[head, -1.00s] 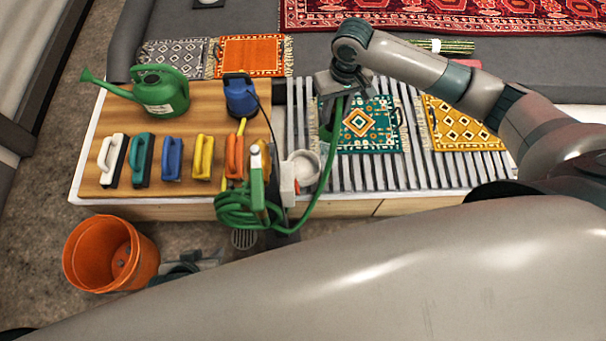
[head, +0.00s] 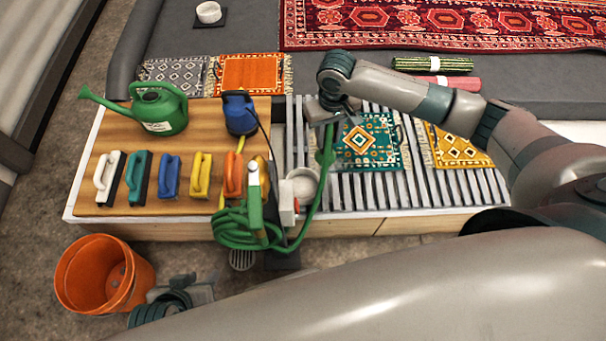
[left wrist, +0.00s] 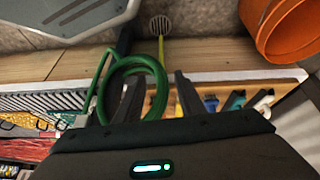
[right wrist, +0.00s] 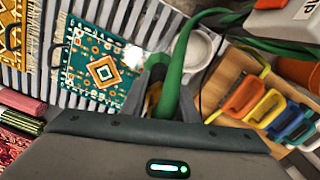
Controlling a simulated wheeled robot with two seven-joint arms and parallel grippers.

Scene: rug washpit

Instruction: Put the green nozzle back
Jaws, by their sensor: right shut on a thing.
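My right gripper (head: 329,118) is shut on the green nozzle (head: 326,145) at the end of the green hose. It holds it above the slatted rack, left of the teal rug. The nozzle also shows between the fingers in the right wrist view (right wrist: 160,76), partly hidden by them. The hose runs down to a green coil (head: 238,232) at the bench's front edge. A green upright piece with a pale top (head: 255,200) stands at the coil. My left gripper (left wrist: 150,86) is open, its fingers appearing apart on either side of part of the coil; contact is unclear.
A white box with a red part (head: 286,203) and a white bowl (head: 302,186) sit beside the coil. Several coloured brushes (head: 200,177), a watering can (head: 160,110) and a blue sprayer (head: 240,113) are on the board. An orange bucket (head: 105,275) stands on the floor.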

